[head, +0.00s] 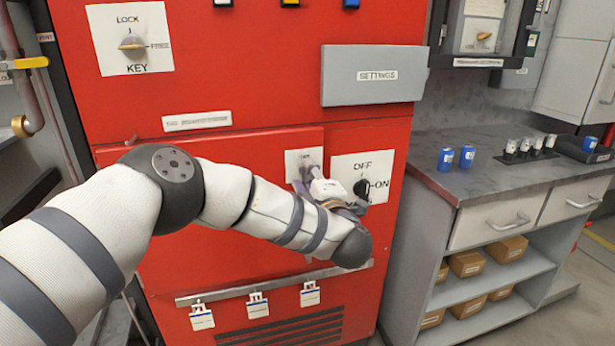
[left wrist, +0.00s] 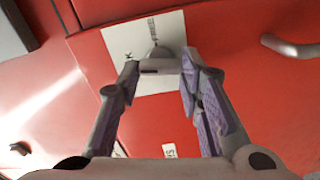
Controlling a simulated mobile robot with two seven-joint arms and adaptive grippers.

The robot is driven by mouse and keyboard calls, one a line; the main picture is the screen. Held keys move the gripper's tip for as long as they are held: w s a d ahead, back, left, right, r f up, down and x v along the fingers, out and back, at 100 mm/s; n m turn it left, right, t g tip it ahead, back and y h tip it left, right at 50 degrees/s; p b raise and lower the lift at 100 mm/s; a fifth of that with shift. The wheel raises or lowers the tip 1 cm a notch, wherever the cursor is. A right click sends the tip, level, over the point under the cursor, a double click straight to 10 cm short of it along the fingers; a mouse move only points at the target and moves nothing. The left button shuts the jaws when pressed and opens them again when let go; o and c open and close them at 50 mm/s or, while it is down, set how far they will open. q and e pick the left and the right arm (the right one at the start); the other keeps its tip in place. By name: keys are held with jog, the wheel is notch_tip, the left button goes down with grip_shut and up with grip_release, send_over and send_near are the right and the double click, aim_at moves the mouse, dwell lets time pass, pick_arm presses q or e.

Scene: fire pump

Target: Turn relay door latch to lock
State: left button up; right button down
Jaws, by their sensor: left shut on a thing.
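The relay door (head: 240,165) is a red panel on the red cabinet, and it looks closed. Its latch has a white plate (head: 294,158) near the door's right edge; the plate also shows in the left wrist view (left wrist: 175,27). My left gripper (head: 314,176) is at this plate. In the left wrist view its fingers are closed from both sides on the grey latch knob (left wrist: 158,66). The lettering on the plate is mostly hidden or too small to read, so I cannot tell the latch's setting. My right gripper is not in view.
An OFF/ON switch (head: 362,188) sits just right of my left gripper. A grey SETTINGS box (head: 373,76) juts out above. A LOCK/FREE key switch (head: 132,46) is at upper left. Several tags hang from a rail below. A grey counter (head: 430,167) with blue cups stands at right.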

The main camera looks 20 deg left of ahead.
pick_arm(q)
jog(key=shift+n, duration=1.1)
jog(key=o, duration=1.2)
jog(key=shift+c, duration=0.2)
jog(key=shift+s, duration=0.1)
jog(key=v, duration=1.2)
